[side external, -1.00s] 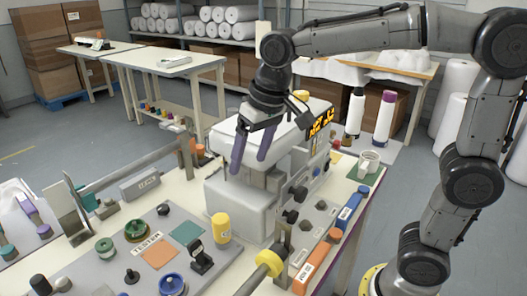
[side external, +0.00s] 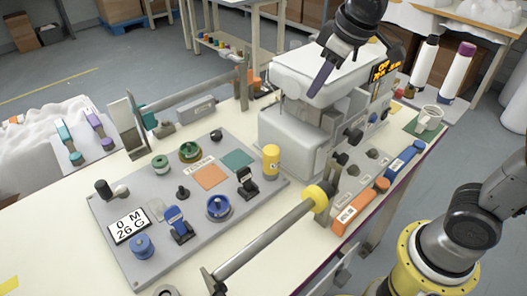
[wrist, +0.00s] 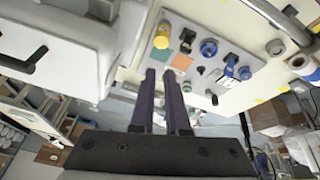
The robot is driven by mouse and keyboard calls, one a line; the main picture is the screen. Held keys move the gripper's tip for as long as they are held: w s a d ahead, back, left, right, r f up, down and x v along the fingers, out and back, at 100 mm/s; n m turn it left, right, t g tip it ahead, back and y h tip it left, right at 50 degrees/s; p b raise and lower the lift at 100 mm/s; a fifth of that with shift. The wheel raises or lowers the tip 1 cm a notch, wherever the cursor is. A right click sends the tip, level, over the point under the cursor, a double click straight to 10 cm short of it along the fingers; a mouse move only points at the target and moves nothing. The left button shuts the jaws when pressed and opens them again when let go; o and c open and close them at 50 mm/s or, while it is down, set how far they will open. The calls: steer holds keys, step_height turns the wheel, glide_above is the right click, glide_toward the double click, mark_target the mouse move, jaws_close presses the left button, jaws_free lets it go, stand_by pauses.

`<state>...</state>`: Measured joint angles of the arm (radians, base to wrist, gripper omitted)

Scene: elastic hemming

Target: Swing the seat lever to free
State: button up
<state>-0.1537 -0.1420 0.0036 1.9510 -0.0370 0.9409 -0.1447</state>
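A grey tester board (side external: 140,252) lies on the table, with knobs and small levers on it. No lever is legibly marked as the seat lever, so I cannot tell which it is. The candidates are a black rocker lever (side external: 247,183), a blue lever (side external: 179,226) and a dark-knobbed crank (side external: 112,190). The board also shows in the wrist view (wrist: 222,42). My gripper (side external: 312,94) hangs above the white sewing machine (side external: 290,140), away from the board. In the wrist view, its two purple fingers (wrist: 161,72) stand apart with nothing between them.
A yellow-collared bar (side external: 265,240) crosses the front of the table. A yellow cylinder (side external: 271,160) stands at the board's right edge. The table left of the board is partly bare.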

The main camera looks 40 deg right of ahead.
steer(key=w+a+f+n, duration=0.1)
steer(key=f+n, duration=0.1)
steer(key=n, duration=0.1)
steer(key=w+a+f+n, duration=0.1)
steer(key=f+n, duration=0.1)
steer(key=n, duration=0.1)
steer(key=w+a+f+n, duration=0.1)
steer(key=f+n, duration=0.1)
steer(key=shift+w+a+n, duration=0.2)
steer(key=shift+a+n, duration=0.15)
steer(key=shift+n, duration=0.05)
jaws_close()
steer(key=n+g, duration=0.1)
steer(key=n, duration=0.5)
glide_toward(243, 169)
steer(key=s+f, duration=0.4)
steer(key=f, duration=0.4)
steer(key=shift+w+f, duration=0.1)
steer(key=shift+w, duration=1.95)
steer(key=shift+w+a, duration=0.1)
steer(key=shift+w, duration=1.1)
